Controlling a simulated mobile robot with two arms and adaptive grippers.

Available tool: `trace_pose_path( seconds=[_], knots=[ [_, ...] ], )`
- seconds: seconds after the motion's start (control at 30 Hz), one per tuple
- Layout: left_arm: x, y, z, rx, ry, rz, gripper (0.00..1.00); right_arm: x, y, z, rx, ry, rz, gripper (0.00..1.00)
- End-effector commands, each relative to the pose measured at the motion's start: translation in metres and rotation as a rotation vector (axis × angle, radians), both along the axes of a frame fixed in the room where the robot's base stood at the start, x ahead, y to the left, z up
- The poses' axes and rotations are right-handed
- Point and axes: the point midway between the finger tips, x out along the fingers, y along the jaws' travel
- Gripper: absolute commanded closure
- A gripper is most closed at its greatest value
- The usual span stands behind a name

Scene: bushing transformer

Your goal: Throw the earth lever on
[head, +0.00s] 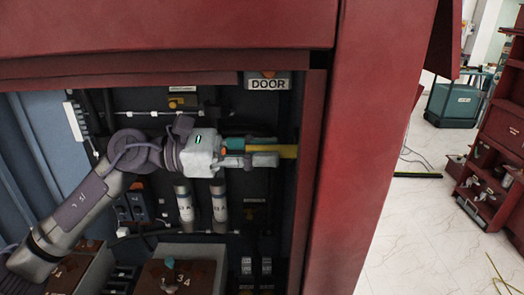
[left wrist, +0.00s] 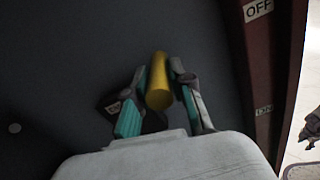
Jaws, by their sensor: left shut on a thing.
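The earth lever has a yellow handle (head: 288,151), seen at the right side of the red cabinet's open bay. The handle also shows in the left wrist view (left wrist: 158,80), between the two fingers. My left gripper (head: 262,151) is shut on this handle, with a finger on either side of it. The gripper also shows in the left wrist view (left wrist: 160,98). An OFF label (left wrist: 258,9) and a second small label (left wrist: 263,110), which seems to read ON, sit on the red frame edge. The lever's pivot is hidden. My right gripper is not in view.
The red cabinet post (head: 370,150) stands close to the right of the handle. A DOOR label (head: 268,84) is above it. Two pale cylinders (head: 219,203) stand below my left gripper. Open floor (head: 420,225) lies right of the cabinet.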

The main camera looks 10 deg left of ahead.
Motion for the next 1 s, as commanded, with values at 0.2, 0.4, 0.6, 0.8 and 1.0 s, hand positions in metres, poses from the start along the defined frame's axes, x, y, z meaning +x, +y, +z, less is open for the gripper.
trace_pose_path(
  seconds=[0.2,0.4,0.6,0.8,1.0],
  knots=[
    [-0.005,-0.001,-0.014,0.012,-0.063,0.0,1.0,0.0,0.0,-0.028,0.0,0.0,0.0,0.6],
    [-0.015,-0.003,-0.034,0.037,-0.189,-0.001,1.0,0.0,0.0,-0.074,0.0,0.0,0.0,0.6],
    [-0.024,-0.005,-0.053,0.065,-0.337,-0.001,1.0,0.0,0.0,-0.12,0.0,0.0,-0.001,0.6],
    [-0.029,-0.006,-0.068,0.092,-0.466,-0.001,1.0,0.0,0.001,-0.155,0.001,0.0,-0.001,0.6],
    [-0.031,-0.006,-0.077,0.111,-0.555,-0.001,1.0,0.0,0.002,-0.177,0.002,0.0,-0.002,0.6]
  ],
)
